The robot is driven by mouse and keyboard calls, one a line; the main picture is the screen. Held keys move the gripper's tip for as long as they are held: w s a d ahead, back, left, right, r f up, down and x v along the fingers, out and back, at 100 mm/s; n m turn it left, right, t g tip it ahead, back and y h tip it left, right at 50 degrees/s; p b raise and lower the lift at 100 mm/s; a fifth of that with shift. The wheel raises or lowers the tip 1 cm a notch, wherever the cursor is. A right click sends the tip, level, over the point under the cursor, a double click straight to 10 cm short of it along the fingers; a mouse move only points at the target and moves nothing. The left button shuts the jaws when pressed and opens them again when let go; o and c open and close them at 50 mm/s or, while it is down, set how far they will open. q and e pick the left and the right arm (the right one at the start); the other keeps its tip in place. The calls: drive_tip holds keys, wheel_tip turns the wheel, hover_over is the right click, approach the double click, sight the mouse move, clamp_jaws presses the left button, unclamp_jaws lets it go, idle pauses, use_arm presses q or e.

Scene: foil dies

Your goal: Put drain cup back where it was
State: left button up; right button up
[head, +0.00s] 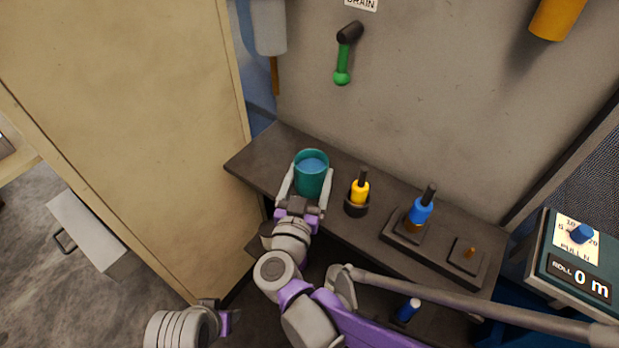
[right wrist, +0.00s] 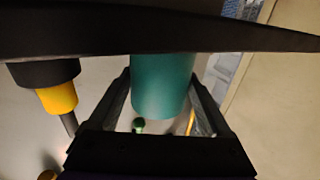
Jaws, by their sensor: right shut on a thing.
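The drain cup is a teal cup (head: 311,182) with blue liquid inside, upright at the left end of the dark shelf (head: 262,160). My right gripper (head: 308,186) is shut on it, one finger on each side. In the right wrist view the cup (right wrist: 162,88) is between the fingers, and a dark edge hides part of it. I cannot tell whether the cup's base touches the shelf. My left arm shows at the bottom left, with the left gripper (head: 226,322) only partly visible and its fingers not clear.
A green-handled valve (head: 343,62) is on the wall under a drain label (head: 361,4). Right of the cup stand a yellow-handled tool (head: 360,190) in a holder and a blue-handled tool (head: 420,210) on a block. A tan panel (head: 130,110) closes off the left.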

drive_tip(key=shift+f, duration=0.15)
drive_tip(key=o, duration=1.4)
drive_tip(key=shift+c, duration=0.2)
drive_tip(key=shift+r, duration=0.25)
drive_tip(key=p+v, duration=0.2)
drive_tip(key=v, duration=1)
drive_tip(key=shift+s+f, duration=0.1)
drive_tip(key=shift+f, duration=0.05)
